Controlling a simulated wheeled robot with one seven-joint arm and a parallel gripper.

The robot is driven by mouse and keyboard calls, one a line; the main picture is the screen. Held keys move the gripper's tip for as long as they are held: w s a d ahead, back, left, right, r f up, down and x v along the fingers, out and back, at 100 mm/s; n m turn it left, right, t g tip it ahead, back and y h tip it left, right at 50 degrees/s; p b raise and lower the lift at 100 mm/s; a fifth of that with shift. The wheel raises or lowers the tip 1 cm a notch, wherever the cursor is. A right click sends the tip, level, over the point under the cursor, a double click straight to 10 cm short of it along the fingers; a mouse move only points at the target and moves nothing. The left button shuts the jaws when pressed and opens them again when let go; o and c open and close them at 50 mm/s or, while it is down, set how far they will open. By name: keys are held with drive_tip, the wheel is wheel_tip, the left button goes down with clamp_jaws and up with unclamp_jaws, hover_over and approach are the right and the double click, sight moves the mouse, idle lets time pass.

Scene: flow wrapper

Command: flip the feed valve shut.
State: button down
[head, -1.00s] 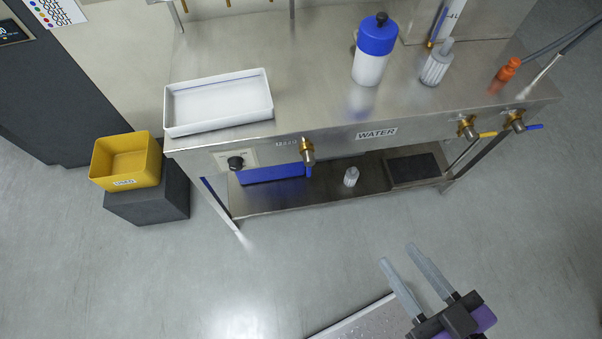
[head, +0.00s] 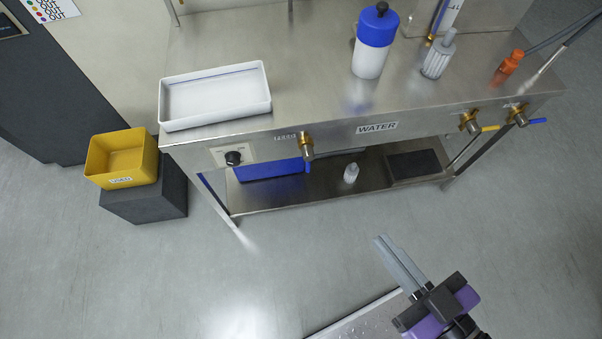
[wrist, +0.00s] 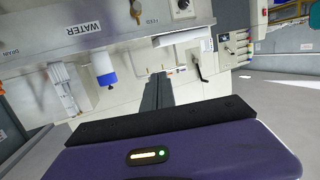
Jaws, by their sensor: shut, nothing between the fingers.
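The feed valve (head: 306,145) is a brass fitting on the front of the steel bench, just right of a small label. In the wrist view the feed valve (wrist: 136,10) shows at the top beside the FEED label, with the scene upside down. I cannot make out how its lever lies. My gripper (head: 382,241) is shut and empty, over the floor in front of the bench, well below and right of the valve in the head view. In the wrist view my gripper (wrist: 160,76) shows its fingers together, touching nothing.
Two more brass valves, one with a yellow lever (head: 490,128) and one with a blue lever (head: 537,121), are at the bench's right. A black knob (head: 233,158) is left of the feed valve. A blue bin (head: 268,170) is on the lower shelf.

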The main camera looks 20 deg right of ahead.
drive_tip(key=w+a+f+n+g+y+b, duration=0.1)
drive_tip(key=w+a+f+n+b, duration=0.3)
drive_tip(key=w+a+f, duration=0.45)
drive_tip(key=w+a+f+n+g+b, duration=0.1)
drive_tip(key=w+a+f+n+b, duration=0.3)
drive_tip(key=f, duration=0.8)
drive_tip(key=w+a+f+n+g+y+b, duration=0.1)
drive_tip(key=w+a+f+n+b, duration=0.3)
drive_tip(key=w+a+f, duration=0.5)
drive_tip(key=w+a+f+t+h+b, duration=0.1)
drive_tip(key=w+f+h+b, duration=0.2)
drive_tip(key=w+h+b, duration=0.3)
drive_tip(key=s+d+r+m+g+h, duration=0.2)
drive_tip(key=s+d+r+m+h, duration=0.2)
drive_tip(key=d+h, duration=0.5)
drive_tip(key=shift+r+m+h, duration=0.4)
drive_tip(key=shift+r+h, duration=0.5)
drive_tip(key=shift+h, duration=0.1)
drive_tip(key=shift+d, duration=0.15)
